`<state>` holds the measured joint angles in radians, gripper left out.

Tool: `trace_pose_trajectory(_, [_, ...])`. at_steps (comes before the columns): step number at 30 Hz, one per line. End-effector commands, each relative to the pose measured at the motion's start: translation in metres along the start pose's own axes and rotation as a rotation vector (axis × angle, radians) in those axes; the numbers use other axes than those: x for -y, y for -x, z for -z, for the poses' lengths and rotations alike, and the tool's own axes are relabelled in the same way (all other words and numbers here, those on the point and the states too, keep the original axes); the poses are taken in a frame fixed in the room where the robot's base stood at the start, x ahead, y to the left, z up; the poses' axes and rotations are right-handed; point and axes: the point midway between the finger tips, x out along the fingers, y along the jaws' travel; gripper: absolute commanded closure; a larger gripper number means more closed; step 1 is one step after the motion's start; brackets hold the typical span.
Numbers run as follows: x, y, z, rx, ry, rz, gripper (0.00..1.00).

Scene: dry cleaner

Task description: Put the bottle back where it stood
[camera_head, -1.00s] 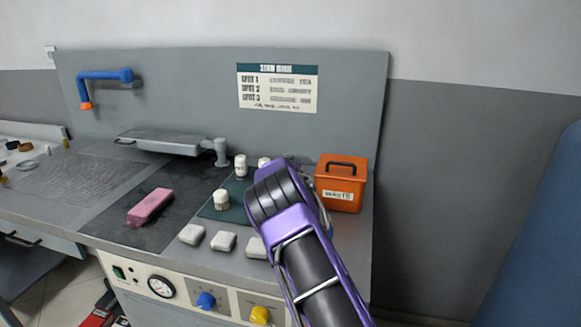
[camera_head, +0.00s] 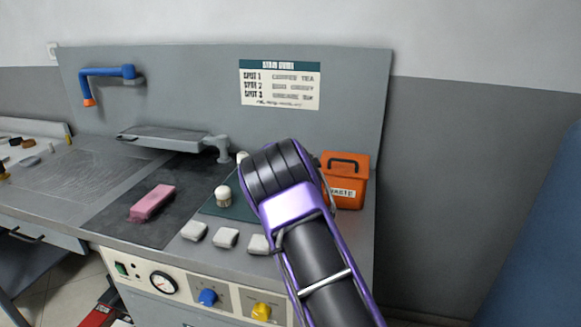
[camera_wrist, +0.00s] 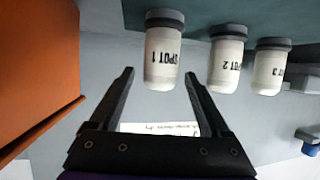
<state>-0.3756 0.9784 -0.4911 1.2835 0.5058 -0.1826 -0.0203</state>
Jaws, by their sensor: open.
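Three white bottles labelled SPOT 1 (camera_wrist: 163,58), SPOT 2 (camera_wrist: 226,65) and SPOT 3 (camera_wrist: 268,72) show in the upside-down wrist view. They stand in a row, their grey ends at the teal mat (camera_wrist: 275,14). In the head view my arm hides the gripper and most of the bottles. One white bottle top (camera_head: 241,157) peeks out at the arm's left, its label unseen.
The orange waste bin (camera_head: 344,194) stands close right of my arm and fills the wrist view's left side. A white-topped brush-like item (camera_head: 223,195), several pale blocks (camera_head: 226,238) and a pink block (camera_head: 152,203) lie on the counter. A sign (camera_head: 279,84) hangs behind.

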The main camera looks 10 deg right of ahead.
Motion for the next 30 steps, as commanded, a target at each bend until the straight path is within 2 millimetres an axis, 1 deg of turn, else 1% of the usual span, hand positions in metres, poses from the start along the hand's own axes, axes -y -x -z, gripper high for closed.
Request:
trace_pose_trajectory(1, [0.001, 0.010, 0.000, 0.000, -0.001, 0.002, 0.19])
trace_pose_trajectory(6, [0.002, 0.039, 0.000, 0.001, -0.001, 0.003, 0.19])
trace_pose_trajectory(12, [0.001, 0.064, 0.000, 0.000, 0.001, 0.003, 0.19])
trace_pose_trajectory(18, [0.000, 0.073, -0.001, 0.000, 0.001, 0.001, 0.19])
trace_pose_trajectory(26, [0.000, 0.073, -0.001, 0.000, 0.001, 0.001, 0.19])
trace_pose_trajectory(28, [0.002, 0.074, 0.002, -0.001, 0.001, 0.004, 0.19])
trace_pose_trajectory(30, [0.006, 0.078, 0.008, -0.003, 0.002, 0.013, 0.19])
